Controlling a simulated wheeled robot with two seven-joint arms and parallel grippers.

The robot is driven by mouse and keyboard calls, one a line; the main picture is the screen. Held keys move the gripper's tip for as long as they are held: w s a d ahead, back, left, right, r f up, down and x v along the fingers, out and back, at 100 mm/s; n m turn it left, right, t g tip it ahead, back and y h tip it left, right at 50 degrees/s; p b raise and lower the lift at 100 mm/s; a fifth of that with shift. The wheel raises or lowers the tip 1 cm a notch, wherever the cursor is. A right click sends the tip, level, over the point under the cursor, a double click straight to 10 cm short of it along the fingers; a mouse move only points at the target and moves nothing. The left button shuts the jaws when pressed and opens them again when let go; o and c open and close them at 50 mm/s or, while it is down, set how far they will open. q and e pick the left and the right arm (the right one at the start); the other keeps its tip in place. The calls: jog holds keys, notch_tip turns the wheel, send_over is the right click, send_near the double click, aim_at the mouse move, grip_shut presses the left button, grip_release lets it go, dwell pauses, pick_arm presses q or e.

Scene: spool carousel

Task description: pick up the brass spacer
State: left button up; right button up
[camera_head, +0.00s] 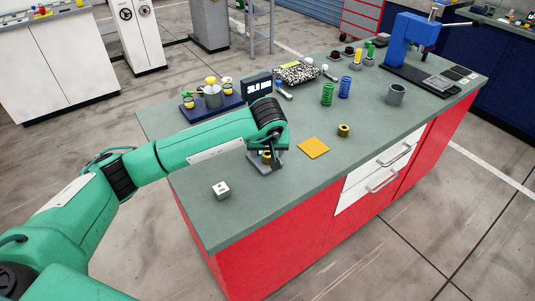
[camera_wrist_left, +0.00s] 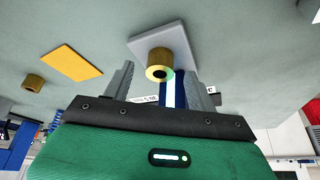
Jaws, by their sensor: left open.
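A brass spacer (camera_wrist_left: 160,56), a short cylinder with a hole, stands on a light grey square plate (camera_wrist_left: 145,42) in the left wrist view. In the head view it shows partly (camera_head: 267,157), below my left gripper. My left gripper (camera_wrist_left: 162,78) is open, with one finger on each side of the spacer's near end; I cannot tell whether either touches it. A second brass cylinder with a hole (camera_head: 343,130) stands on the bench beside the orange square (camera_head: 313,147); it also shows in the left wrist view (camera_wrist_left: 35,82). My right gripper is not in view.
A white cube (camera_head: 221,190) lies on the grey bench top near its front left. A dark display (camera_head: 258,88) stands behind my left wrist. Green (camera_head: 327,94) and blue (camera_head: 344,87) springs and a grey cup (camera_head: 396,94) stand further right. The front left of the bench is mostly clear.

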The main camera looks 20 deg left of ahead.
pick_arm(q)
jog(key=shift+x, duration=0.8)
jog(key=shift+f, duration=0.1)
jog(key=c, duration=1.1)
jog(key=shift+c, duration=0.8)
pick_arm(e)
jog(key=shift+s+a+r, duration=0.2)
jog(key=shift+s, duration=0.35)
